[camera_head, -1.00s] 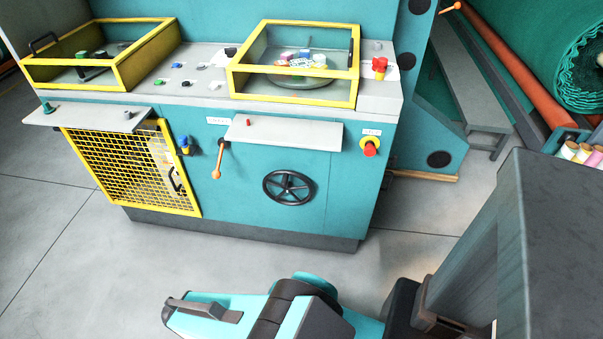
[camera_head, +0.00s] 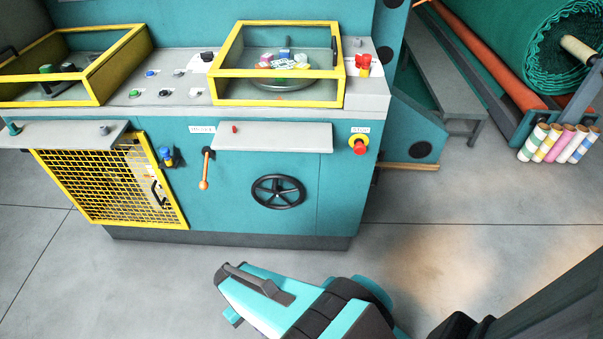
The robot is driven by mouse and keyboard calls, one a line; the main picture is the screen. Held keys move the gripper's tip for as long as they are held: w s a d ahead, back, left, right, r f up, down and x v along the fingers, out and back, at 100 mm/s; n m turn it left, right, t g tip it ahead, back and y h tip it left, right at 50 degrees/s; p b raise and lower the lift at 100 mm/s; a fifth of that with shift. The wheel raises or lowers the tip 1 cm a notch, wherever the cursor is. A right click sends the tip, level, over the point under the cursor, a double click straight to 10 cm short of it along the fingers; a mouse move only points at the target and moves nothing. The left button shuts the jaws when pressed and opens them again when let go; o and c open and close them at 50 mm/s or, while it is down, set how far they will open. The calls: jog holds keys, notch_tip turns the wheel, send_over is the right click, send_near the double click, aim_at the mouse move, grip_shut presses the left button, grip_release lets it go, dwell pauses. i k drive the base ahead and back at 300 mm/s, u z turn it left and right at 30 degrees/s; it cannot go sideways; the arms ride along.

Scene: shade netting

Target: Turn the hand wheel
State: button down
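The hand wheel (camera_head: 278,177) is a black spoked wheel on the teal front panel of the machine (camera_head: 330,205), below a grey shelf. It is fully in view and nothing touches it. My gripper (camera_head: 226,292) is at the bottom middle, in front of the machine and lower in the picture than the wheel, apart from it. It shows in teal and dark grey from above. Whether its fingers are open or shut cannot be made out.
A grey shelf (camera_head: 275,139) juts out above the wheel. An orange-handled lever (camera_head: 204,180) is to its left, a red stop button (camera_head: 359,147) to its upper right. A yellow mesh guard (camera_head: 110,185) is further left. The floor (camera_head: 150,290) before the machine is clear.

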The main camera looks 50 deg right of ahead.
aim_at(276, 190)
jog(key=u, duration=0.5)
jog(key=k, duration=0.15)
jog(key=z, duration=1.7)
jog(key=k, duration=0.9)
jog(key=u, duration=0.2)
jog(key=i, duration=0.7)
jog(key=z, duration=0.05)
